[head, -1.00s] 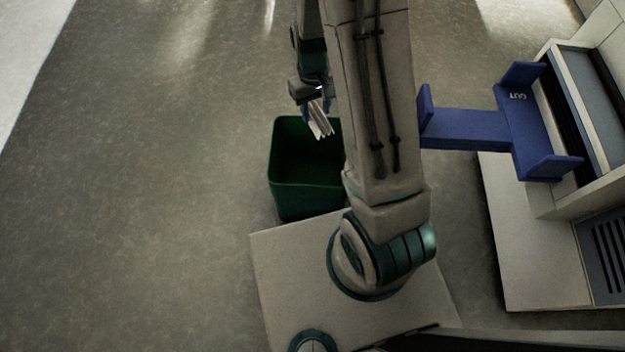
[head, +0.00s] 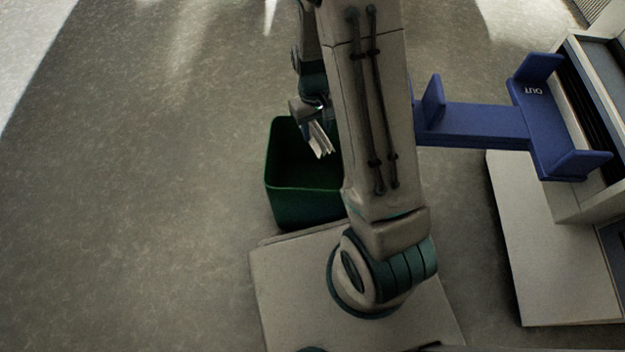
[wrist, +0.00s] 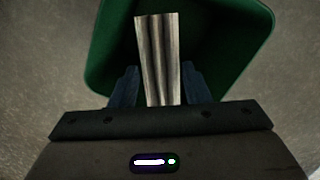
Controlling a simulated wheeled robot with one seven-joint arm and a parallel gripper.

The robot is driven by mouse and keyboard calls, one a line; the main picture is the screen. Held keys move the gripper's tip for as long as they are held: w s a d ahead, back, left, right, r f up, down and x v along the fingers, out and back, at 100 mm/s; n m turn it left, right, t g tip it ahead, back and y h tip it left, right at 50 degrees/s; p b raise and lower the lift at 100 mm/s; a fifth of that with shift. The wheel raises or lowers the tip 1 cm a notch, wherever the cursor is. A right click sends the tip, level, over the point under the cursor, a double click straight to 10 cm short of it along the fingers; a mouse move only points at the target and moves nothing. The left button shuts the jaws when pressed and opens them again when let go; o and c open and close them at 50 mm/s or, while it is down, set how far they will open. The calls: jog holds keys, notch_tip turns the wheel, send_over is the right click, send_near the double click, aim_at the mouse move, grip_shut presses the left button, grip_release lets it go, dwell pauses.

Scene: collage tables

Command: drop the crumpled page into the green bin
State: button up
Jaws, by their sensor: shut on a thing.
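The crumpled page (head: 320,140) is a pale, pleated piece of paper. My gripper (head: 314,122) is shut on it, and the page hangs down from the fingers. In the wrist view the page (wrist: 158,55) sticks out between the blue fingers of my gripper (wrist: 159,88). The green bin (head: 300,206) stands on the floor with its open top up. In the head view the page shows over the bin's opening; my arm hides the bin's right side. In the wrist view the green bin (wrist: 105,50) lies beyond and below the page.
A blue tray marked OUT (head: 545,110) juts from a pale machine (head: 595,150) at the right. A pale platform (head: 545,250) lies below it. The grey floor (head: 150,180) left of the bin is clear.

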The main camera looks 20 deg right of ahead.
jog(key=o, duration=1)
jog(key=shift+o, duration=0.2)
notch_tip(320, 180, up, 14)
jog(key=w+p, duration=0.1)
jog(key=p, duration=0.5)
jog(key=shift+w+a+f, duration=0.15)
jog(key=shift+w+a, duration=0.05)
jog(key=shift+w, duration=0.15)
jog(key=s+r+m+t+p, duration=0.1)
jog(key=s+r+p, duration=0.4)
jog(key=r+p, duration=0.5)
jog(key=s+r+t+p, duration=0.1)
jog(key=s+r+p, duration=0.4)
jog(key=r+p, duration=0.6)
jog(key=s+r+m+t+p, duration=0.1)
jog(key=s+r+p, duration=0.4)
jog(key=r, duration=2)
jog(key=t+p, duration=0.1)
jog(key=p, duration=0.5)
jog(key=shift+s+d+m, duration=0.15)
jog(key=shift+s+m, duration=0.05)
jog(key=shift+m, duration=0.1)
